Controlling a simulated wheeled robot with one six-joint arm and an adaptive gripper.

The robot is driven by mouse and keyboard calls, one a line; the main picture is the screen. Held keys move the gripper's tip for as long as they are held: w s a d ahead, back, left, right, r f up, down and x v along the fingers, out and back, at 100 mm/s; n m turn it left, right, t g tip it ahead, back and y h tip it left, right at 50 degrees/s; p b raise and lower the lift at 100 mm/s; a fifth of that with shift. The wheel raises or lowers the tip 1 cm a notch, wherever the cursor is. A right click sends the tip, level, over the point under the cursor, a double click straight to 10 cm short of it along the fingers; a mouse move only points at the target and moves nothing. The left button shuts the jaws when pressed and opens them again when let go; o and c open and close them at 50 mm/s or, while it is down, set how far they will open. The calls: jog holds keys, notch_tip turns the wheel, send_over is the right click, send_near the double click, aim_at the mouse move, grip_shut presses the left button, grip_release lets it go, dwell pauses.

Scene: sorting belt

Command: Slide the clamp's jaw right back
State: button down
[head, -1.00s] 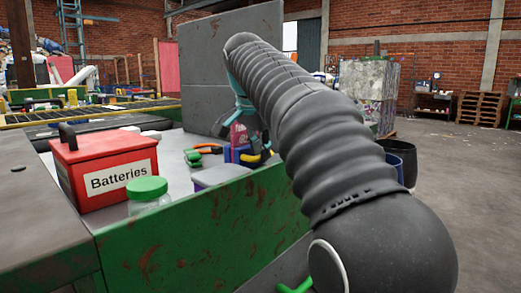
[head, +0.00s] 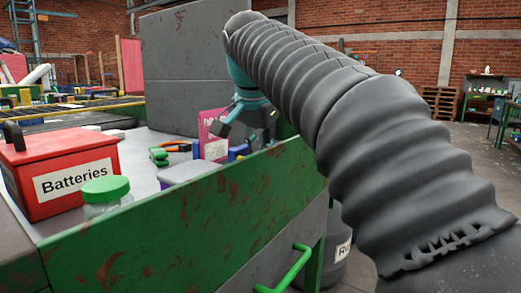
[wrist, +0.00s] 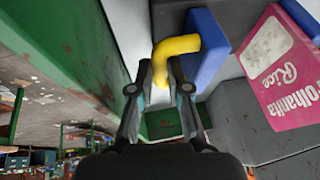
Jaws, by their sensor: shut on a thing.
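The clamp shows in the wrist view as a blue block (wrist: 208,45) with a bent yellow bar (wrist: 178,46) coming off it. My gripper (wrist: 168,72) is shut on the lower end of the yellow bar, with a fingertip on each side. In the head view my gripper (head: 248,122) is low behind the green side wall, beside a pink packet. Bits of blue (head: 237,152) show beneath it. The yellow bar is hidden there, and I cannot make out how far along the jaw sits.
The pink rice packet (head: 212,134) stands close to my gripper; it also shows in the wrist view (wrist: 277,68). The green side wall (head: 180,215) runs along the near edge. A red Batteries box (head: 58,165), a green-lidded jar (head: 106,192) and orange-handled pliers (head: 176,146) lie left.

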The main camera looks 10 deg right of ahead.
jog(key=c, duration=1.1)
grip_release()
jog(key=shift+s+d, duration=0.2)
jog(key=shift+c, duration=0.2)
jog(key=shift+a+r, duration=0.1)
notch_tip(320, 180, up, 10)
